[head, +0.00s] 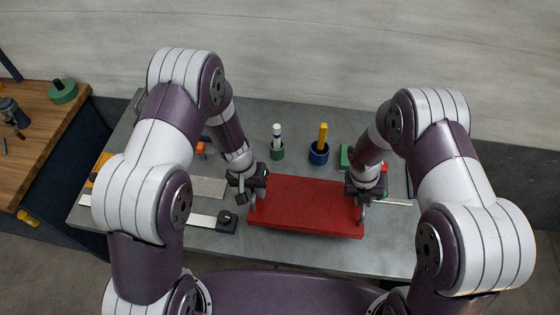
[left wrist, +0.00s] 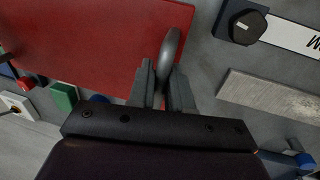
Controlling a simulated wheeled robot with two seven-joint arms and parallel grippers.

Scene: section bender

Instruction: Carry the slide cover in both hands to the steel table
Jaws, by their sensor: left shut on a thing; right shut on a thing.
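The slide cover is a red rectangular panel (head: 307,205) with a grey handle at each end. It lies level over the steel table (head: 300,258); I cannot tell whether it touches the top. My left gripper (head: 252,200) is shut on the handle at its left end, and my right gripper (head: 362,204) is at the right end, shut on the handle there, which is mostly hidden. In the left wrist view the left gripper's fingers (left wrist: 162,88) close around the curved grey handle (left wrist: 172,48) beside the red panel (left wrist: 90,45).
A green cup (head: 277,152) and a blue cup (head: 319,154) stand behind the cover. Metal strips (head: 208,187) and a dark block with a knob (head: 227,222) lie to its left. A wooden bench (head: 35,130) is at far left. Bare steel shows in front of the cover.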

